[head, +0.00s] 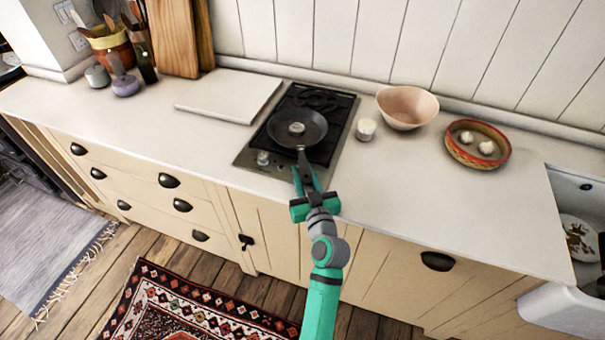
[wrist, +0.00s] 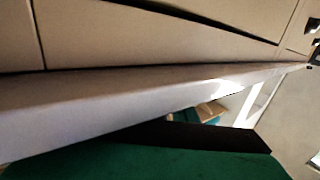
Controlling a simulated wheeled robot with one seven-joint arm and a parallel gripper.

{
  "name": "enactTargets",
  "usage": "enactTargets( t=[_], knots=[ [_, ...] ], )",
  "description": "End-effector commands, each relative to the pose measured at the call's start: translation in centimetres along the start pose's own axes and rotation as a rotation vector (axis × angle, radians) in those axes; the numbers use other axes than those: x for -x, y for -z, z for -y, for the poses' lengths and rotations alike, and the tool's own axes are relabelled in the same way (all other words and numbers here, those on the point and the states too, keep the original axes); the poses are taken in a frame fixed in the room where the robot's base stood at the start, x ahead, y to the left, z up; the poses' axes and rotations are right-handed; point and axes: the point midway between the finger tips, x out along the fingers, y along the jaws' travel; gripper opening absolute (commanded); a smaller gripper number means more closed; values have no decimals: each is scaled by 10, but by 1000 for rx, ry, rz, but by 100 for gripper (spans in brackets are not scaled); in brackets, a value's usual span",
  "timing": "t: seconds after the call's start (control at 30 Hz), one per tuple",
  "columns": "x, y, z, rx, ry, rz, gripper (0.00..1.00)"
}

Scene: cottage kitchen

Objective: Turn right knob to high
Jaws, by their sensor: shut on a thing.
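The two-burner hob (head: 244,160) is set in the white worktop, its controls along the front edge. A left knob (head: 262,158) shows there, pale and round. My gripper (head: 304,178), green, is at the front right of the hob, shut on what seems to be the right knob. The knob itself is hidden by the fingers and the pan handle, so its setting cannot be read. A dark frying pan (head: 312,128) sits on the hob, its handle (head: 303,159) pointing forward just over my fingers. The wrist view shows no knob.
A small white cup (head: 365,129) stands close right of the hob, then a pink bowl (head: 407,107) and a patterned dish (head: 478,143). A white board (head: 228,97) lies to the left. Worktop right of my gripper is clear. The wrist view shows a pale edge (wrist: 110,105).

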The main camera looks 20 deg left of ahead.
Motion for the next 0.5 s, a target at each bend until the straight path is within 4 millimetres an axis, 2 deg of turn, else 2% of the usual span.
enactTargets(
  t=[0.47, 0.5],
  knots=[
    [1, 1, -2, 4, 29, -5, 2],
    [1, 1, -2, 4, 28, -6, 29]
  ],
)
